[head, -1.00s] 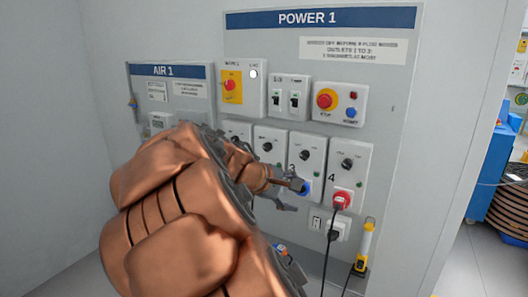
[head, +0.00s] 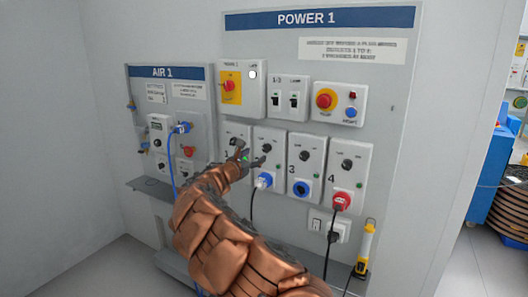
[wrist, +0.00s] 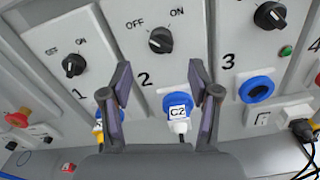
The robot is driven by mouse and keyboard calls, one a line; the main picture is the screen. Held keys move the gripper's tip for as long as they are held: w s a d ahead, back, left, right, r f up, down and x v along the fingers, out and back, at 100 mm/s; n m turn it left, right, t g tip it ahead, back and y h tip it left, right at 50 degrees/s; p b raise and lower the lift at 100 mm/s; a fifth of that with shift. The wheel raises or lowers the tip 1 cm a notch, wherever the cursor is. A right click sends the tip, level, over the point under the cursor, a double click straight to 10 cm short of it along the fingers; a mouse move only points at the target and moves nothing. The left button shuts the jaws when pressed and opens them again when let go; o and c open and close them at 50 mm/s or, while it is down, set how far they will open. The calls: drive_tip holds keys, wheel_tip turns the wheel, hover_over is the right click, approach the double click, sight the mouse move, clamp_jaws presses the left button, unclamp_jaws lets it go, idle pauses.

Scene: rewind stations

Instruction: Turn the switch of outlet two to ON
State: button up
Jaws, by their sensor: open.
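Outlet two is a white box with a black rotary switch (wrist: 162,40) between an OFF mark on its left and an ON mark on its right. I cannot tell for sure which mark it points to. The switch also shows in the head view (head: 267,148). Below it a blue socket holds a plug labelled C2 (wrist: 178,112), also seen in the head view (head: 264,180). My gripper (wrist: 160,68) is open and empty. Its two fingers are spread either side of outlet two's centre line, below the switch in the wrist view. In the head view my gripper (head: 252,154) is in front of outlets one and two.
Outlet one's switch (wrist: 74,65) is on the left and outlet three's switch (wrist: 270,15) on the right, both close by. Above are breakers (head: 289,100) and a red stop button (head: 326,100). A cable hangs from outlet two. A grey shelf (head: 150,187) sits at left.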

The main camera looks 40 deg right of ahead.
sight(264, 150)
drive_tip(key=shift+p+x, duration=0.9)
drive_tip(key=shift+x, duration=2.95)
drive_tip(key=c, duration=1.1)
